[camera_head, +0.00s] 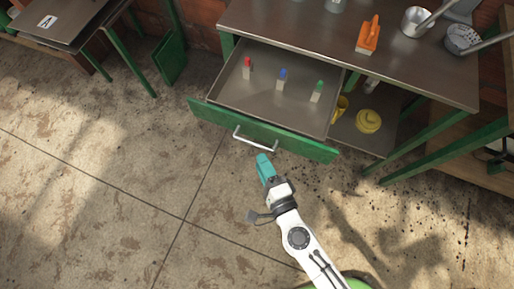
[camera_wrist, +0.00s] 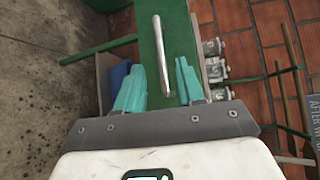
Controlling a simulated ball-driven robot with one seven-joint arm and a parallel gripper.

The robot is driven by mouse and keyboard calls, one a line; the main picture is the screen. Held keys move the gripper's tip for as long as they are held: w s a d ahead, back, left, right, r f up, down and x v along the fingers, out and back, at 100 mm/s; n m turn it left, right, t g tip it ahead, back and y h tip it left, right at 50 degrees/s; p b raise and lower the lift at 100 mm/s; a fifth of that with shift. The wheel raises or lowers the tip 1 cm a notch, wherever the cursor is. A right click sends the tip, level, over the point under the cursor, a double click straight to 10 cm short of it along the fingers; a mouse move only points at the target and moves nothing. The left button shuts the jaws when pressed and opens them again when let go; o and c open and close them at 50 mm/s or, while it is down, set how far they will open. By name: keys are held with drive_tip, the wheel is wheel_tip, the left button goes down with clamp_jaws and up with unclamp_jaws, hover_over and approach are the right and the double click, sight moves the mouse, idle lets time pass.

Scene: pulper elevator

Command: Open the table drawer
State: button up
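The table drawer (camera_head: 262,128) is pulled well out from under the metal table (camera_head: 300,28), and its inside shows. It has a green front and a silver bar handle (camera_head: 254,140). My gripper (camera_head: 264,160) is just in front of the handle, near its right end in the head view. In the wrist view, the teal fingers (camera_wrist: 161,85) are spread apart. The handle (camera_wrist: 162,60) runs lengthwise in the gap between them, with its near end between the fingertips. Neither finger visibly presses on it.
The drawer holds three small blocks with red (camera_head: 248,66), blue (camera_head: 282,76) and green (camera_head: 318,90) tops. A yellow round object (camera_head: 368,121) lies on the lower shelf. An orange-handled tool (camera_head: 368,36) and metal pots (camera_head: 416,22) stand on the tabletop. The floor in front is clear.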

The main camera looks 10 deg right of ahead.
drive_tip(key=shift+b+v, duration=0.35)
drive_tip(key=shift+v, duration=1.5)
drive_tip(key=s+d+n+g+h, duration=0.1)
drive_tip(key=s+d+n+g, duration=0.2)
drive_tip(key=d+n+g, duration=0.2)
drive_tip(key=s+d+n+g+h, duration=0.1)
drive_tip(key=s+d+n+g, duration=0.2)
drive_tip(key=d+n+g, duration=0.2)
drive_tip(key=s+d+r+n+g+h, duration=0.1)
drive_tip(key=s+d+n+g, duration=0.2)
drive_tip(key=d+n+g, duration=0.2)
drive_tip(key=d+n, duration=0.2)
drive_tip(key=d, duration=0.2)
drive_tip(key=shift+s+d, duration=0.2)
